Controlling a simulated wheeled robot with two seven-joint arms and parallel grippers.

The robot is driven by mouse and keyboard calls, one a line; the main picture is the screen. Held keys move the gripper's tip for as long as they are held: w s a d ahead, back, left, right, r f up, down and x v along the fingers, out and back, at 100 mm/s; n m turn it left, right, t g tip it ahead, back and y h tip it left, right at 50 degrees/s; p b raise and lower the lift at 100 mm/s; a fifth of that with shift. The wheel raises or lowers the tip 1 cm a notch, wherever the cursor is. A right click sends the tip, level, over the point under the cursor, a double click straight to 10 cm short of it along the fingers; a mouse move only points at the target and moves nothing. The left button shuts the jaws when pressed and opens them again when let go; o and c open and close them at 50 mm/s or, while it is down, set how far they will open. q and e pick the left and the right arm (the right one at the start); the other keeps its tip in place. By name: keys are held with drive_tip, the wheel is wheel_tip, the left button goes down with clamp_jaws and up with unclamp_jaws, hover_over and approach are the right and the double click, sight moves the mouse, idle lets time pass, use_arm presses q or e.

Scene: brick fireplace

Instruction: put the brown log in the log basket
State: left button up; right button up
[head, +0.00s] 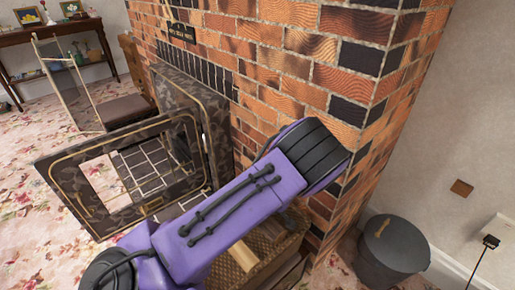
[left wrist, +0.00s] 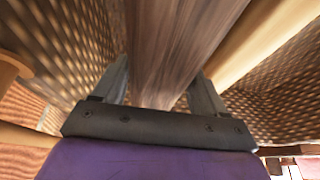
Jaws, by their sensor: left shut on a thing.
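The wicker log basket (head: 278,243) stands at the foot of the brick fireplace in the head view, partly hidden by my purple left arm. In the left wrist view its woven wall (left wrist: 60,40) surrounds my left gripper (left wrist: 158,85). The gripper's two fingers are shut on the brown log (left wrist: 178,40), which runs away from the camera between them. The woven sides show on both sides of the log. Whether the log rests on the basket floor cannot be told. In the head view my arm hides the left gripper and the log. My right gripper is in neither view.
A pale log (head: 243,254) lies in the basket; a pale log (left wrist: 262,40) is close right of the gripper. The stove door (head: 62,160) stands open at left. The brick wall (head: 330,60) rises behind my arm. A dark lidded bin (head: 392,248) stands right.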

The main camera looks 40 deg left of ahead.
use_arm(q)
wheel_tip(320, 180, down, 3)
drive_tip(key=shift+b, duration=0.3)
drive_tip(key=shift+s+f, duration=0.15)
drive_tip(key=shift+f, duration=0.2)
drive_tip(key=shift+s+f+b, duration=0.1)
drive_tip(key=shift+b, duration=0.2)
